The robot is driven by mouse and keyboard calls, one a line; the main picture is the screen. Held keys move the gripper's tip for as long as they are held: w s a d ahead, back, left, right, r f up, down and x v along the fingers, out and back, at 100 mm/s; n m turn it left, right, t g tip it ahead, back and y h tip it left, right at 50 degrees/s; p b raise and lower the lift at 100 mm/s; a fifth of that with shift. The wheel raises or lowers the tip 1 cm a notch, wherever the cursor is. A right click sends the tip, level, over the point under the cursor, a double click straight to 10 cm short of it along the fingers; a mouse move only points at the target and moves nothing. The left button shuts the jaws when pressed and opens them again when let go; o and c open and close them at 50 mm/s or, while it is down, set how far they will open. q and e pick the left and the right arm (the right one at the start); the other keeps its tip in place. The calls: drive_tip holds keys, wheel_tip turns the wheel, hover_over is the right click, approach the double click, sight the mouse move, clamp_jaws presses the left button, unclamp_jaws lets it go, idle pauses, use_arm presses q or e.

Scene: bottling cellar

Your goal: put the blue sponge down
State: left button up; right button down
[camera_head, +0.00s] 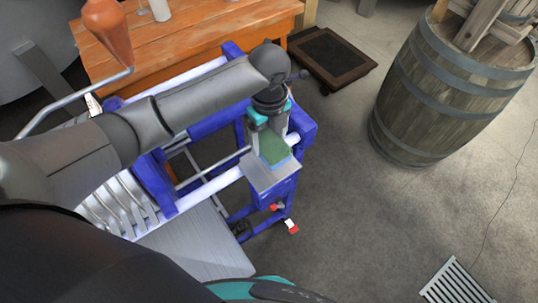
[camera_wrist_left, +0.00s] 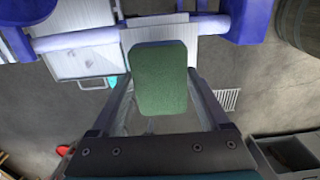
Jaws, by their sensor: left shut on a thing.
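The sponge (camera_head: 274,149) shows a green scouring face on top and a thin blue edge below. My left gripper (camera_head: 267,137) is shut on the sponge, one finger on each side, pointing down. The sponge is over a small grey metal plate (camera_head: 262,182) at the end of a blue-and-white frame. I cannot tell whether the sponge touches the plate. My right gripper is not in view.
The blue-and-white frame (camera_head: 155,182) stands beside an orange wooden table (camera_head: 205,22). A large wooden barrel (camera_head: 425,100) stands on the right. A dark framed mat (camera_head: 330,57) and a floor grate (camera_head: 455,283) lie on the floor. The floor between them is clear.

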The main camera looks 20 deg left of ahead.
sight(269, 142)
use_arm(q)
wheel_tip(269, 142, down, 8)
drive_tip(key=shift+r+b, duration=0.25)
drive_tip(key=shift+b, duration=0.1)
drive_tip(key=o, duration=1.2)
drive_tip(key=shift+f, duration=0.15)
drive_tip(key=shift+c, duration=0.2)
wheel_tip(269, 142, up, 12)
drive_tip(key=shift+r+p, duration=0.2)
drive_tip(key=shift+p, duration=0.45)
